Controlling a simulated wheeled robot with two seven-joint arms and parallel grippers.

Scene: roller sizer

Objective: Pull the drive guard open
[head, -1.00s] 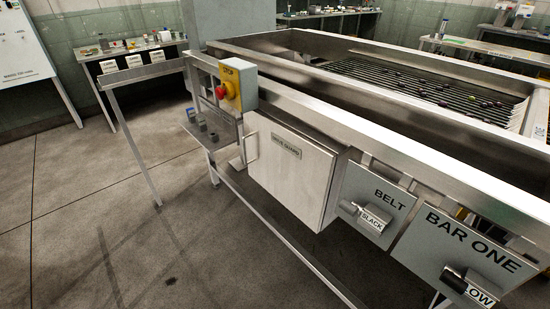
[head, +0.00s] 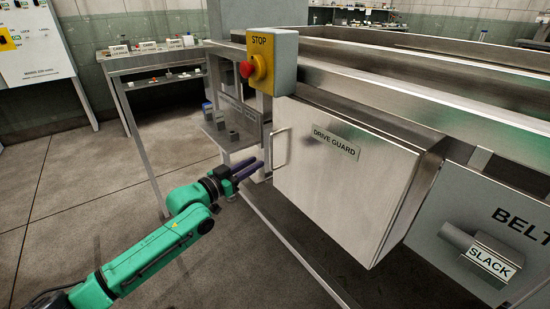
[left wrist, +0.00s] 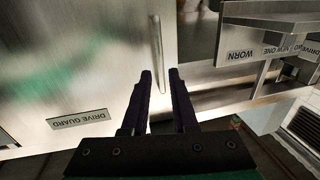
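The drive guard (head: 345,185) is a closed, pale metal door with a "DRIVE GUARD" label, on the side of the machine. Its handle (head: 281,149) is a thin vertical bar at the door's left edge. In the left wrist view the handle (left wrist: 158,58) lies just beyond the fingertips, roughly in line with the gap between them. My left gripper (head: 256,166) is open and empty, a little left of the handle and apart from it. In the left wrist view the two dark fingers of my left gripper (left wrist: 160,74) are spread. My right gripper is not in view.
A yellow STOP box with a red button (head: 248,69) sits above the guard's left corner. A small shelf (head: 228,130) with several blocks is left of the handle. The BELT panel with a SLACK lever (head: 490,257) is at right. Open floor lies in front.

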